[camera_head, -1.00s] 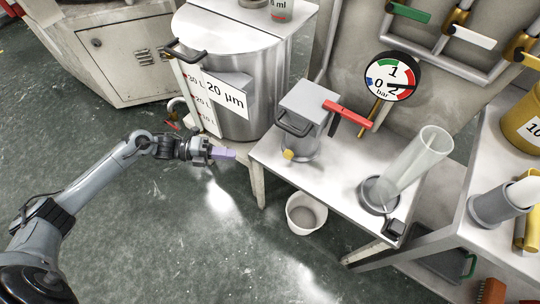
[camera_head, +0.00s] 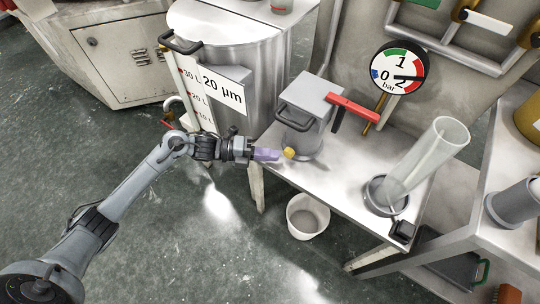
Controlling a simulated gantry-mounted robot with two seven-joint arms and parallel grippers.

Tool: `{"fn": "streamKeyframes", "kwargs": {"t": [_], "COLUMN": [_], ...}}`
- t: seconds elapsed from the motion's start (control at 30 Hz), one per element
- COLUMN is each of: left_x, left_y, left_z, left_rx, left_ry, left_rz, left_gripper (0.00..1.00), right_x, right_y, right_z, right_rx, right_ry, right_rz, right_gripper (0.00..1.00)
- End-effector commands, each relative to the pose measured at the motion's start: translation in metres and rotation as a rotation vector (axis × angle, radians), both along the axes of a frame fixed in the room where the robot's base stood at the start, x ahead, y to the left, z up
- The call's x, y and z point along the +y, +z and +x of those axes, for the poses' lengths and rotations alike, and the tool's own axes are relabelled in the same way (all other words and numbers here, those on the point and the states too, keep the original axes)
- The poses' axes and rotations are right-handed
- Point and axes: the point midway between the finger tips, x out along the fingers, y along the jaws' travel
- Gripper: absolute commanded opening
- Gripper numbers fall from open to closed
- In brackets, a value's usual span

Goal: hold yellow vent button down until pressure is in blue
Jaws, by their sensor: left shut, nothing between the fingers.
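The yellow vent button (camera_head: 289,153) is on the lower front of a grey metal housing (camera_head: 305,115) with a dark handle and a red lever (camera_head: 352,108). My left gripper (camera_head: 277,155) is shut and empty, its pale purple fingertips pointing right at the button. The tips are at or just short of it; I cannot tell whether they touch or press it. The round pressure gauge (camera_head: 399,68) stands behind the housing. Its black needle points right, toward the red band, away from the small blue band at the left by 0. My right gripper is not in view.
The housing stands on a metal table (camera_head: 340,190) with a tilted clear cylinder (camera_head: 428,160) at its right. A white bucket (camera_head: 307,215) is on the floor. The floor at lower centre is clear.

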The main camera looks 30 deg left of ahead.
Motion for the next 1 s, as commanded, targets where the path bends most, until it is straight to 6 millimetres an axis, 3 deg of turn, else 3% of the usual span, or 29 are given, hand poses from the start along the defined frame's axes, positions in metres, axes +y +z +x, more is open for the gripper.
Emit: {"fn": "streamKeyframes", "kwargs": {"t": [0.43,0.7,1.0], "left_x": [-0.002,-0.011,-0.011], "left_y": [0.001,0.002,0.002], "left_z": [0.002,0.020,0.020], "left_rx": [-0.001,-0.001,-0.001], "left_ry": [0.001,0.000,0.001], "left_rz": [0.001,0.000,-0.001], "left_gripper": [0.00,0.00,0.00], "right_x": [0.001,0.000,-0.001], "right_y": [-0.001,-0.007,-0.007], "right_z": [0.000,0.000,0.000], "right_rx": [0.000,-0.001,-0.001], "right_ry": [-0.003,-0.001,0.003], "right_rz": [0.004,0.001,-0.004], "right_gripper": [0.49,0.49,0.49]}}
